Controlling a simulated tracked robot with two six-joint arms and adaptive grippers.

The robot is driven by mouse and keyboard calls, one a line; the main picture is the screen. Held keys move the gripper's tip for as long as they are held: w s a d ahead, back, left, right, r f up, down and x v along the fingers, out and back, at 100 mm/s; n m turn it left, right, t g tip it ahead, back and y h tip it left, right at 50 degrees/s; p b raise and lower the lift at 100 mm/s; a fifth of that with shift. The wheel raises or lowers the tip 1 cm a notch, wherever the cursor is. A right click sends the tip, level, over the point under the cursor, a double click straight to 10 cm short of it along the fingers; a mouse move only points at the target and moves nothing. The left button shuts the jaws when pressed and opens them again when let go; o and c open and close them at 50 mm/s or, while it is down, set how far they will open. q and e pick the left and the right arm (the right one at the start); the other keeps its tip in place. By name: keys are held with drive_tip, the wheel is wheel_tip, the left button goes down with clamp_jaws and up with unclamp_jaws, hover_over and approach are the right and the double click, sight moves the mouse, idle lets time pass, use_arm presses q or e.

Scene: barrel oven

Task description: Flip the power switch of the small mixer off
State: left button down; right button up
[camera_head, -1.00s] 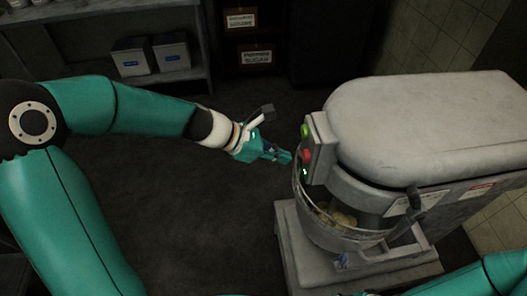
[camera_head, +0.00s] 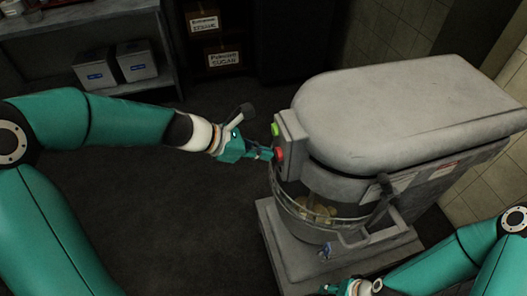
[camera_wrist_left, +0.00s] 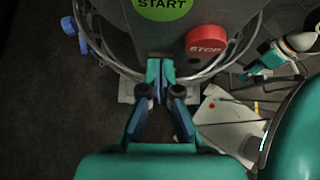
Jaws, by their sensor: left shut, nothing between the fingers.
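The small mixer (camera_head: 400,110) is grey with a rounded top and stands on the right in the head view. Its control panel (camera_head: 291,138) has a green button (camera_head: 275,129) and a red button (camera_head: 280,154). In the left wrist view they read START (camera_wrist_left: 163,5) and STOP (camera_wrist_left: 206,40). My left gripper (camera_head: 268,153) is shut and empty, with its tips (camera_wrist_left: 160,68) at the panel front, below START and left of STOP; contact is unclear. I cannot make out the power switch. My right gripper (camera_head: 330,288) is low by the mixer base; its jaws are unclear.
A bowl (camera_head: 318,218) with pale contents sits under the mixer head behind a guard, on a grey base (camera_head: 285,265). Shelving with two grey bins (camera_head: 97,70) and labelled boxes (camera_head: 222,57) stands at the back. The dark floor left of the mixer is clear.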

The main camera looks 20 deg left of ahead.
use_arm(q)
drive_tip(key=shift+r+p, duration=0.55)
drive_tip(key=shift+r, duration=0.15)
drive_tip(key=shift+a, duration=0.15)
drive_tip(key=p+v, duration=0.1)
drive_tip(key=v, duration=1.2)
drive_tip(key=shift+r, duration=0.1)
